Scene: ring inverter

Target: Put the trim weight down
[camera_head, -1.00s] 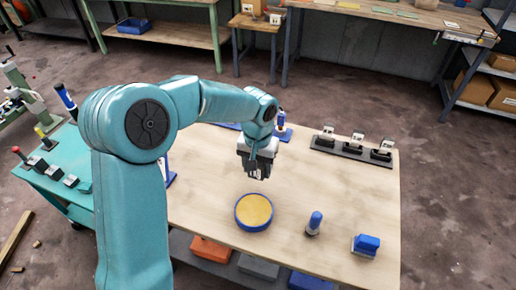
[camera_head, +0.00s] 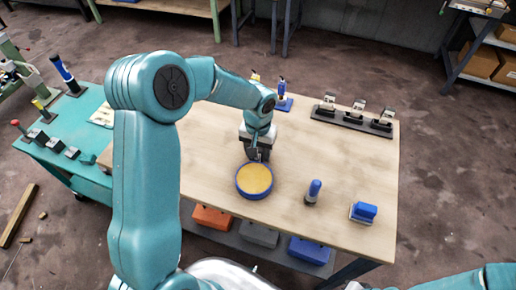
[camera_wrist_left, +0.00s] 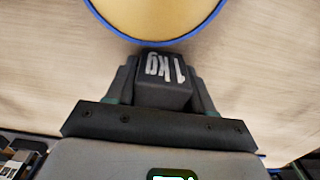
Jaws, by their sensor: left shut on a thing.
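The trim weight (camera_wrist_left: 163,82) is a small dark block marked "1kg". In the left wrist view it sits between the fingers of my left gripper (camera_wrist_left: 162,72), which is shut on it. In the head view my left gripper (camera_head: 257,153) points down just behind a round blue-rimmed dish (camera_head: 241,191) with a yellow inside. The weight itself is hard to make out there. The dish's rim (camera_wrist_left: 150,43) lies just beyond the weight in the wrist view. I cannot tell whether the weight touches the table. My right gripper is out of view.
The wooden table (camera_head: 330,225) holds a blue-handled tool (camera_head: 313,190), a blue block-like item (camera_head: 363,212) and a dark rail with clamps (camera_head: 352,119) at the back right. A teal cart (camera_head: 60,150) with tools stands left. The table between dish and rail is clear.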

